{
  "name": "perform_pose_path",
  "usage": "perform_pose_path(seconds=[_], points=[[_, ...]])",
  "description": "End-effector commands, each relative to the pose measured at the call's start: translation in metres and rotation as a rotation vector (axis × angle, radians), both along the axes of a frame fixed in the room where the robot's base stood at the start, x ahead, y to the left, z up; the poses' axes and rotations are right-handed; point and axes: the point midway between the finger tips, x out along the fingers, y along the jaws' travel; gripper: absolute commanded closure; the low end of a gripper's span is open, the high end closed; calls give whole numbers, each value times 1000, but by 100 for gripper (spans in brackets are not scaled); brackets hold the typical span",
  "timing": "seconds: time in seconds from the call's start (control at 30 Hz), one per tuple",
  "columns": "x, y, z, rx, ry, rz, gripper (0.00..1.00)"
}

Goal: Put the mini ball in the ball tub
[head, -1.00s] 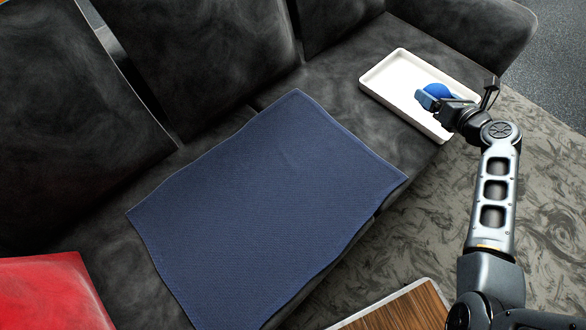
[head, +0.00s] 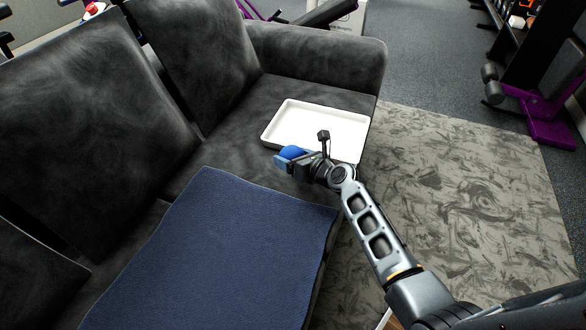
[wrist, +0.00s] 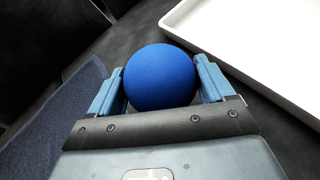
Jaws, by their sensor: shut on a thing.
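The blue mini ball (head: 292,152) is held in my gripper (head: 284,160). In the wrist view the ball (wrist: 160,78) sits between the two blue fingers of my gripper (wrist: 160,82), which are shut on its sides. A white, shallow, open tray (head: 278,118) lies on the sofa seat, the only container there; I see no other ball tub. The ball is by the tray's near left corner in the head view. In the wrist view the tray's rim (wrist: 215,63) is to the ball's right, and the ball is outside it.
A dark blue towel (head: 215,250) covers the sofa seat nearer me. The dark sofa (head: 95,100) has a backrest at left and an armrest (head: 320,60) behind the tray. A patterned grey rug (head: 460,200) lies at right, with purple gym equipment (head: 545,125) beyond.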

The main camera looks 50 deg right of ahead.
Motion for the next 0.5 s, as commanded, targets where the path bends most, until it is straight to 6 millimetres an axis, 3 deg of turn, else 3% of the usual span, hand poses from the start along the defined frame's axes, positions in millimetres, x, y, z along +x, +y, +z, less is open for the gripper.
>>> perform_pose_path(seconds=[0.3, 0.5], points=[[0, -1, -40, 1, 1, -1, 48], [0, 0, -40, 0, 0, 0, 48]])
